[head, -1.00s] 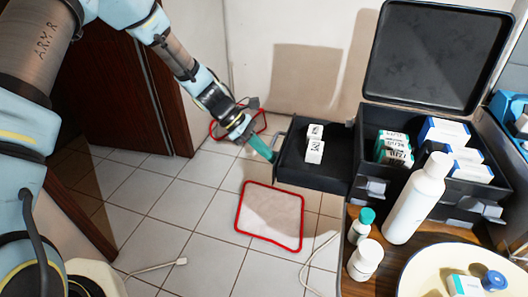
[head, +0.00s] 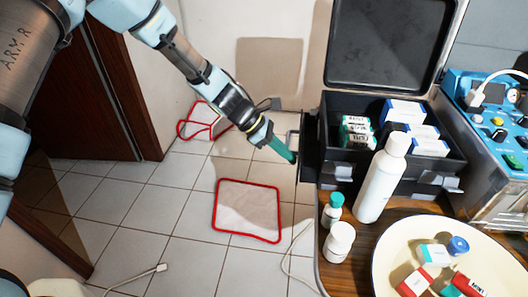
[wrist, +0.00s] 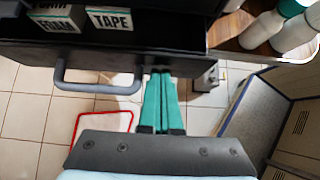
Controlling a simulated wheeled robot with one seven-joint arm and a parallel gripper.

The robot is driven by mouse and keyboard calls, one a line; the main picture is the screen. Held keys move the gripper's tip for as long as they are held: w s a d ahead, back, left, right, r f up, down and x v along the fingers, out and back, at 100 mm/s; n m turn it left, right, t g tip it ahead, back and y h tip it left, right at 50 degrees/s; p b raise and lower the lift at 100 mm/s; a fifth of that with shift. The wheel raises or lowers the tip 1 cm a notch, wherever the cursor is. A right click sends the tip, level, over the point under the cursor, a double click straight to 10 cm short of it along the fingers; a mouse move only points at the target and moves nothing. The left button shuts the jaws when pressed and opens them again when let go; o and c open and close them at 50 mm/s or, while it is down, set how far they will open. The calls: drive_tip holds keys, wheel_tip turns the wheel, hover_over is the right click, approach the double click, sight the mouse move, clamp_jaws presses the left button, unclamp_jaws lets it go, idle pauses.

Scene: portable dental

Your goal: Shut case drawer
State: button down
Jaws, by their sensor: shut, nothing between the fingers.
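The black case (head: 390,165) stands on a wooden top with its lid up. Its drawer (head: 309,150) juts only a little from the case's left side in the head view. In the wrist view the dark drawer front (wrist: 30,58) spans the top, with a grey bar handle (wrist: 98,87). My gripper (head: 290,157) is shut and empty. Its teal fingers (wrist: 160,75) meet the drawer front just right of the handle; contact looks likely. Two labelled boxes, foam (wrist: 52,22) and tape (wrist: 108,20), show above the drawer front's edge.
A white bottle (head: 382,180), a teal-capped bottle (head: 332,210) and a white jar (head: 338,242) stand before the case. A cream tray (head: 390,262) holds small boxes. A red-edged mat (head: 247,210) lies on the tiled floor. A blue device (head: 495,125) stands right.

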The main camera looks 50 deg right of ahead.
drive_tip(key=s+d, duration=0.2)
drive_tip(key=s, duration=0.2)
drive_tip(key=shift+s+d, duration=0.2)
drive_tip(key=shift+d, duration=0.2)
drive_tip(key=shift+s, duration=0.15)
drive_tip(key=shift+s+d+r, duration=0.1)
drive_tip(key=shift+s, duration=0.05)
